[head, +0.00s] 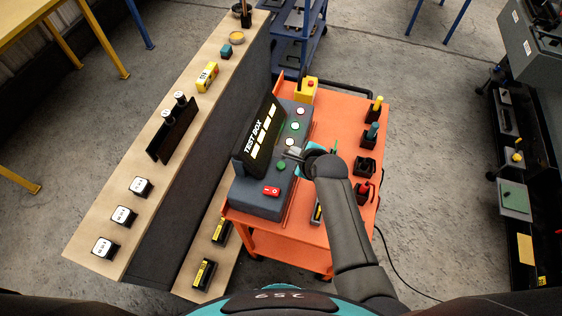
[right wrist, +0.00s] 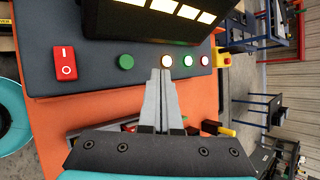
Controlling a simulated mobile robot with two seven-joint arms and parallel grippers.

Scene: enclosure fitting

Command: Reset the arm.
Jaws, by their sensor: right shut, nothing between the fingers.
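My right gripper (head: 293,153) reaches over the test box from the right in the head view. Its fingers are together and empty, and in the right wrist view the fingertips (right wrist: 161,74) lie just below a lit pale button (right wrist: 167,61). I cannot tell if they touch it. The grey test box (head: 255,197) stands on an orange cart and carries a black "TEST BOX" display (head: 258,138) with several lit bars. A red rocker switch (head: 271,191), a green button (head: 281,166) and further round buttons line its face. My left gripper is out of view.
The orange cart top (head: 333,100) holds tools in black holders (head: 366,166) along its right side. A yellow box with a red button (head: 306,91) stands behind the test box. A wooden bench (head: 120,190) with several small items runs along the left. Grey floor is open on the right.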

